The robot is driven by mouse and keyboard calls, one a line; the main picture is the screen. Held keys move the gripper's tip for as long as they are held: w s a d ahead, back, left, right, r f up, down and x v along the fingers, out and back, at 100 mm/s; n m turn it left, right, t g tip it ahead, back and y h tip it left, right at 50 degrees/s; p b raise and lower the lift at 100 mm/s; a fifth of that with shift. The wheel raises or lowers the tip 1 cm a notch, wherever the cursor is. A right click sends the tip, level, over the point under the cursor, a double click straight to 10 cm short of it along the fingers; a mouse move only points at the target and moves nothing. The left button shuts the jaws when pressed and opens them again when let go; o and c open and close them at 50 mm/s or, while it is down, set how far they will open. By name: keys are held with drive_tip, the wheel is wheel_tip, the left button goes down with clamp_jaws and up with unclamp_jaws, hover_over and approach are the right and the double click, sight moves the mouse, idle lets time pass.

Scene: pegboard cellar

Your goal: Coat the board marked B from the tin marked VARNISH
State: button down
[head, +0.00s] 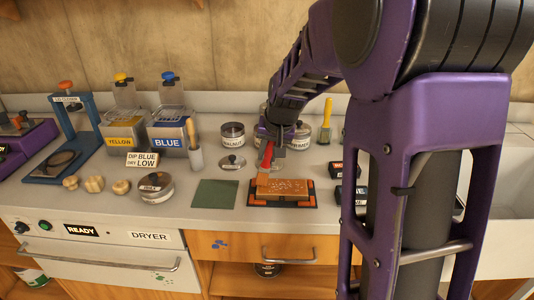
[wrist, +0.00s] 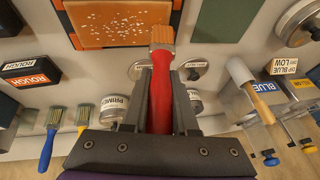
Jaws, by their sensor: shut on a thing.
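My gripper (head: 269,148) is shut on a red-handled brush (head: 265,160), bristles down; in the wrist view the brush (wrist: 161,95) lies between the two fingers. The bristles are at the left part of an orange-brown board (head: 285,188) with pale flecks; I cannot tell if they touch. The board also fills the top left of the wrist view (wrist: 115,22). No letter B is readable on it. A tin marked WALNUT (head: 232,136) stands behind, and a tin marked PRIMER (wrist: 113,108) shows in the wrist view. I cannot read VARNISH on any tin.
The board sits in a dark holder (head: 311,203) with orange corners. A green mat (head: 214,194) lies left of it, a loose lid (head: 233,162) behind. A closed tin (head: 156,188), YELLOW (head: 119,135) and BLUE (head: 167,138) containers stand left. Dark ROUGH-marked blocks (wrist: 30,69) are near the board.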

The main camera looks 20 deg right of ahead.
drive_tip(key=shift+w+a, duration=0.1)
drive_tip(key=shift+a, duration=0.4)
idle(1.0)
drive_tip(key=shift+r+p, duration=0.3)
drive_tip(key=shift+p, duration=0.05)
drive_tip(key=shift+w, duration=0.1)
drive_tip(key=shift+w+d+f, duration=0.1)
drive_tip(key=shift+w+d, duration=0.25)
drive_tip(key=shift+w, duration=0.15)
drive_tip(key=shift+f, duration=0.2)
idle(0.3)
